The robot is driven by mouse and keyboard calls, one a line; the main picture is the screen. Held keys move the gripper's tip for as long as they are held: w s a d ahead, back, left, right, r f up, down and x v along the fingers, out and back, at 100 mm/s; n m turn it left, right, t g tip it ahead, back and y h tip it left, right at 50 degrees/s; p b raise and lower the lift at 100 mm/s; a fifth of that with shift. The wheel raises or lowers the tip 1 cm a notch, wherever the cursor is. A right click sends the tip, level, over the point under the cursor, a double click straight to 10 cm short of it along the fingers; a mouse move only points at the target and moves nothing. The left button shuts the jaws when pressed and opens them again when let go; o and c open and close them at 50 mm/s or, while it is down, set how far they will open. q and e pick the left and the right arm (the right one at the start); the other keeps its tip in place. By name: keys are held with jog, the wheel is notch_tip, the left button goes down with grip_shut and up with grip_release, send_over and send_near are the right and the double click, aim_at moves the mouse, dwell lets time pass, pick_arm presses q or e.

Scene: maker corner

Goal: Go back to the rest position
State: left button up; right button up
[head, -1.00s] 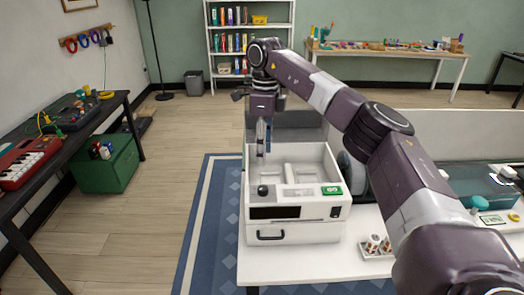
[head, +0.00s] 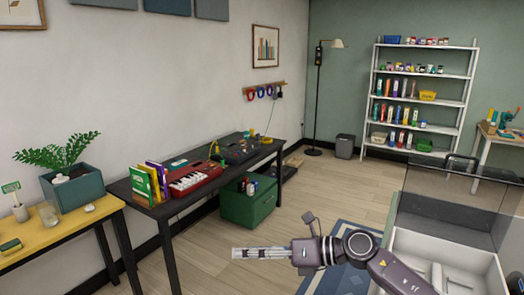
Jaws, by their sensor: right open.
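My right gripper (head: 242,253) is in the lower middle of the head view, with its fingers pointing left. It is open, and I see nothing held in it. Its dark purple arm comes in from the lower right corner. The gripper shows against the wooden floor, to the left of the white machine (head: 478,262) and apart from it. The machine's dark see-through lid (head: 455,208) stands raised. My left gripper is not in view.
A yellow table (head: 70,229) is at far left. Shelves (head: 422,95) stand at the back. Open floor lies between.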

notch_tip(320, 180, up, 5)
jog(key=a+m+t+y, duration=0.2)
jog(key=m+t+y, duration=0.1)
jog(key=m+t, duration=0.25)
jog(key=d+m+t+h, duration=0.7)
jog(key=d+m+t, duration=0.15)
jog(key=m, duration=0.75)
jog(key=s+d+f+m+g+h, duration=0.2)
jog(key=s+d+f+m+h, duration=0.25)
jog(key=d+f+m, duration=0.35)
jog(key=s+d+f+m+g+h, duration=0.35)
jog(key=d+f+m+h, duration=0.25)
jog(key=f, duration=0.4)
jog(key=s+d+f+m+g, duration=0.1)
jog(key=s+f+m+g, duration=0.35)
jog(key=s, duration=0.95)
jog(key=s+d+f+m+g, duration=0.2)
jog(key=s+f+g, duration=0.45)
jog(key=s, duration=0.75)
notch_tip(320, 180, down, 28)
jog(key=s, duration=0.1)
jog(key=s+d+f+n, duration=0.1)
jog(key=s+d+f, duration=0.2)
jog(key=s+f, duration=1.3)
jog(key=shift+s+g, duration=0.35)
jog(key=shift+s, duration=0.2)
jog(key=shift+f, duration=0.1)
